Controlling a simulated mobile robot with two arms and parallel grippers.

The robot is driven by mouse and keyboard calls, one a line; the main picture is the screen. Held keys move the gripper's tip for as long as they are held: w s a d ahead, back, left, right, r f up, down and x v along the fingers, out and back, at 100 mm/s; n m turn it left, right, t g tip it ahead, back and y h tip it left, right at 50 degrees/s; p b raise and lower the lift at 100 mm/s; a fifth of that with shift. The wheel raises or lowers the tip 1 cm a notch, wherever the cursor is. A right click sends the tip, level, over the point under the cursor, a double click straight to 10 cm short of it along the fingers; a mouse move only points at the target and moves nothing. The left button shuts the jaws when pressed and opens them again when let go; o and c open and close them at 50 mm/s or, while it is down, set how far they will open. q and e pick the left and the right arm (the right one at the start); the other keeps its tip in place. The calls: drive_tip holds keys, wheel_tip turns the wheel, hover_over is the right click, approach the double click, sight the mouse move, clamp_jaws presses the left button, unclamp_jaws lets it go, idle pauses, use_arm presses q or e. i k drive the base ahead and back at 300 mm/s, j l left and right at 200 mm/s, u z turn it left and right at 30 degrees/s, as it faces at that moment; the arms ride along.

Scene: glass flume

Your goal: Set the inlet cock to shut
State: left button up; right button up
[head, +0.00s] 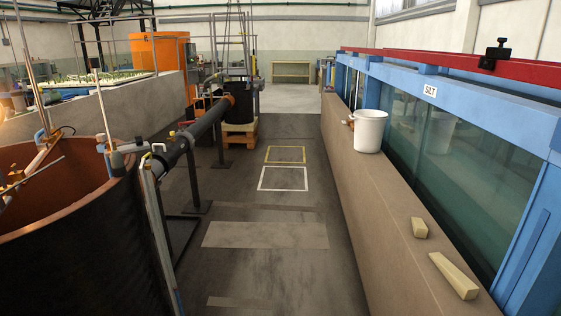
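No part is clearly marked as the inlet cock. A small valve-like fitting with a pale handle (157,148) sits at the near end of the dark pipe (205,122), beside the rim of the large round tank (85,235). A small brown fitting (349,120) shows just left of the white bucket (370,131) on the ledge, partly hidden by it. I cannot tell which of these is the cock, or whether either is open or shut. Neither of my grippers is in view.
The ledge (375,200) runs along the blue-framed glass flume (460,150), labelled SILT. Two pale wedges (453,275) (419,227) lie on its near part. The aisle floor (265,235) between tank and ledge is clear, with white and yellow marked rectangles. A pallet (240,135) stands farther back.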

sight(180, 124)
drive_tip(key=i, duration=2.2)
drive_tip(key=i+l+u, duration=0.1)
drive_tip(key=i+u, duration=0.3)
drive_tip(key=i, duration=0.15)
drive_tip(key=i+l+u, duration=0.8)
drive_tip(key=i, duration=0.2)
drive_tip(key=i+l+u, duration=0.35)
drive_tip(key=i, duration=0.7)
drive_tip(key=i+l+u, duration=0.15)
drive_tip(key=i, duration=0.5)
